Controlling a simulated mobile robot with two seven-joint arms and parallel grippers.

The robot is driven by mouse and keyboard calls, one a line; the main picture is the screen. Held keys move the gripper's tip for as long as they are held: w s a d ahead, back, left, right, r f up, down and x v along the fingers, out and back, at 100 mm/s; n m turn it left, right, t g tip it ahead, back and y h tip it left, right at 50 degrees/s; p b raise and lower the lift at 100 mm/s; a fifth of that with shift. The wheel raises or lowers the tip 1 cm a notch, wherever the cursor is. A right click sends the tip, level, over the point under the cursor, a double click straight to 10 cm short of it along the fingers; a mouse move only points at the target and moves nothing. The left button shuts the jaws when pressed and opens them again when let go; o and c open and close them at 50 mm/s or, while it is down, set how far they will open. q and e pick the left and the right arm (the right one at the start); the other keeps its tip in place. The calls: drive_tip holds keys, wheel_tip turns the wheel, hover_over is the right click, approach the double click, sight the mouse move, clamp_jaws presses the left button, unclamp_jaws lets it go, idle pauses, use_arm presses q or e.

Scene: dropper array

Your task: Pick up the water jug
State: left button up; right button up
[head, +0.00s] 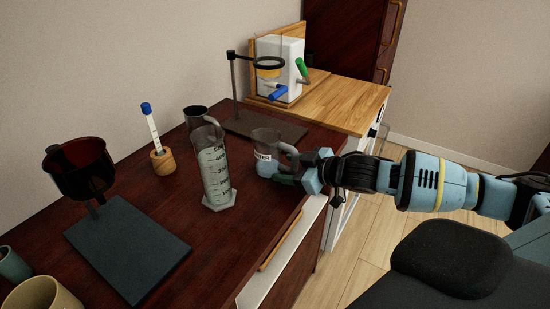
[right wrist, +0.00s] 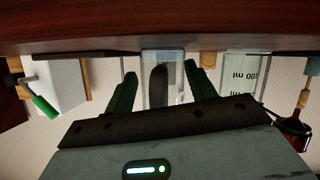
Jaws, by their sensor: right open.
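The water jug (head: 264,150) is a clear vessel with a "WATER" label, bluish water low inside and a grey handle on its right side. It stands upright on the dark red-brown counter, near its front edge. My right gripper (head: 288,166) is open at the handle side. In the right wrist view, which is upside down, the jug (right wrist: 176,65) and its dark handle lie between the two green fingers of my right gripper (right wrist: 160,84). Whether the fingers touch the handle cannot be told. My left gripper is not in view.
A graduated cylinder (head: 214,168) stands just left of the jug, with a small dark cup (head: 195,117) behind. A ring stand (head: 236,90) rises behind on a dark base. A stand with a dark red funnel (head: 80,172) is at left. A wooden-topped cabinet (head: 345,103) adjoins at right.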

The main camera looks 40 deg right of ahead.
clamp_jaws()
idle(0.3)
idle(0.3)
